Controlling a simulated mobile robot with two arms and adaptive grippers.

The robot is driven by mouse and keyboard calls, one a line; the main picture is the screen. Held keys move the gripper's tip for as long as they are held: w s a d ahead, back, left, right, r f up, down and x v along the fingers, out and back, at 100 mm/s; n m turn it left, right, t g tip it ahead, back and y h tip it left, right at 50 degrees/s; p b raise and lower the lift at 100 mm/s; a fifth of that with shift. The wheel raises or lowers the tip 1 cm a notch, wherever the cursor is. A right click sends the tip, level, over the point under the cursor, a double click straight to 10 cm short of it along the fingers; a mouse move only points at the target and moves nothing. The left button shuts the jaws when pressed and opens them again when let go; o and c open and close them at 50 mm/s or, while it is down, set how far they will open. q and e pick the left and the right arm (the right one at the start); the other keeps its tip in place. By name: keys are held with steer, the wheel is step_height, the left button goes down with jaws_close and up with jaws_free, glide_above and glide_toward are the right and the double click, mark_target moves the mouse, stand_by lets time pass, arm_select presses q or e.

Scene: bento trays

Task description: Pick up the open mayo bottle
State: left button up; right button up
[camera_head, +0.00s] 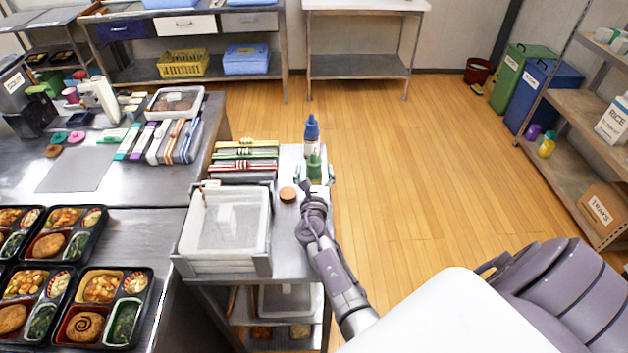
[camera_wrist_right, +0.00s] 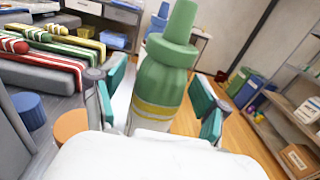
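A green bottle (camera_head: 314,166) with a pointed nozzle stands upright on the side cart, in front of a blue-topped bottle (camera_head: 312,130). In the right wrist view the green bottle (camera_wrist_right: 160,88) has a yellow-and-white band, and part of the blue-topped bottle (camera_wrist_right: 157,22) shows behind it. No readable label shows which bottle is mayo. My right gripper (camera_head: 315,187) is at the green bottle. In the wrist view its teal-padded fingers (camera_wrist_right: 160,100) are open on either side of the bottle, which stands between them. My left gripper is not in view.
An orange-brown disc (camera_head: 288,194) lies left of my right gripper; a blue cylinder (camera_wrist_right: 28,110) stands near it in the wrist view. A white bin (camera_head: 185,232) and several striped packets (camera_head: 243,160) crowd the cart's left side. Open floor lies right of the cart.

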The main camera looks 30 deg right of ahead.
mark_target(314, 162)
steer(key=c, duration=0.6)
steer(key=shift+c, duration=0.2)
steer(key=shift+r, duration=0.1)
steer(key=shift+r, duration=0.2)
step_height(314, 162, up, 4)
steer(key=shift+f+p, duration=0.1)
steer(key=shift+p, duration=0.7)
steer(key=s+d+r+p, duration=0.3)
steer(key=d+r+p, duration=0.2)
steer(key=d, duration=0.6)
steer(key=shift+s+r+p, duration=0.25)
steer(key=shift+r+p, duration=0.1)
steer(key=shift+r, duration=0.45)
steer(key=shift+o, duration=0.4)
